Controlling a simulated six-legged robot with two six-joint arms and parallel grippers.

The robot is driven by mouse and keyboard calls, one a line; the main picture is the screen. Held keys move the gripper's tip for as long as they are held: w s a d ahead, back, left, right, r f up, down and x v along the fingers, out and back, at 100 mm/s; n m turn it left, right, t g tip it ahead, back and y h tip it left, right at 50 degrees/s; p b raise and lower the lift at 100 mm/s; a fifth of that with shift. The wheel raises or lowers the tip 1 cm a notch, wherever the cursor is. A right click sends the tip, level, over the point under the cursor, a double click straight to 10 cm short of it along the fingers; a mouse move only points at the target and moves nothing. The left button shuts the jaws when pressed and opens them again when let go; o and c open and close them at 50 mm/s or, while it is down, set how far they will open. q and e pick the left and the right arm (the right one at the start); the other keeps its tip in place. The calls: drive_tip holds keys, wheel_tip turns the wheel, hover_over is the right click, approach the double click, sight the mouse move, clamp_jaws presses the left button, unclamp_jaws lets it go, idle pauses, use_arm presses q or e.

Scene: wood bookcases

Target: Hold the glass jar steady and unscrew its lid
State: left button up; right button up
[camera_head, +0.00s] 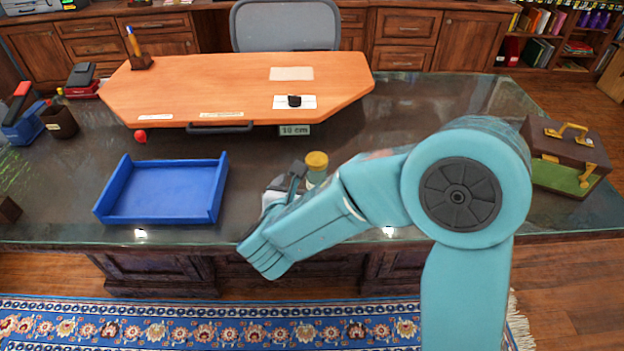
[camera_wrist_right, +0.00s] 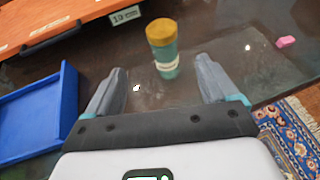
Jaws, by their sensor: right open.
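The glass jar (camera_head: 316,176) with a yellow lid (camera_head: 317,159) stands upright on the dark glassy desktop, partly hidden behind my right arm in the head view. In the right wrist view the jar (camera_wrist_right: 166,62) shows a greenish body, a pale label and the yellow lid (camera_wrist_right: 161,31). My right gripper (camera_head: 293,178) is beside the jar, to its left in the head view. In the right wrist view my right gripper (camera_wrist_right: 162,85) is open, with its fingers apart and the jar beyond the gap between them. Nothing is between the fingers. My left gripper is not in view.
A blue tray (camera_head: 165,190) lies to the left of the jar. A raised orange wooden board (camera_head: 240,85) with a 10 cm sign (camera_head: 294,130) stands behind it. A brown case (camera_head: 565,155) is at the far right. A small pink item (camera_wrist_right: 286,42) lies right of the jar.

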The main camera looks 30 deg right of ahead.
sight(314, 168)
drive_tip(key=x, duration=0.7)
drive_tip(key=shift+w+d+f, duration=0.1)
drive_tip(key=shift+d+f, duration=0.15)
drive_tip(key=shift+d, duration=0.1)
drive_tip(key=shift+w+d, duration=0.1)
drive_tip(key=shift+d, duration=0.1)
drive_tip(key=x, duration=0.5)
drive_tip(key=shift+w+r+p, duration=0.1)
drive_tip(key=shift+p, duration=0.25)
drive_tip(key=c, duration=1.5)
drive_tip(key=shift+r, duration=0.15)
wheel_tip(314, 168, up, 20)
drive_tip(key=p, duration=0.3)
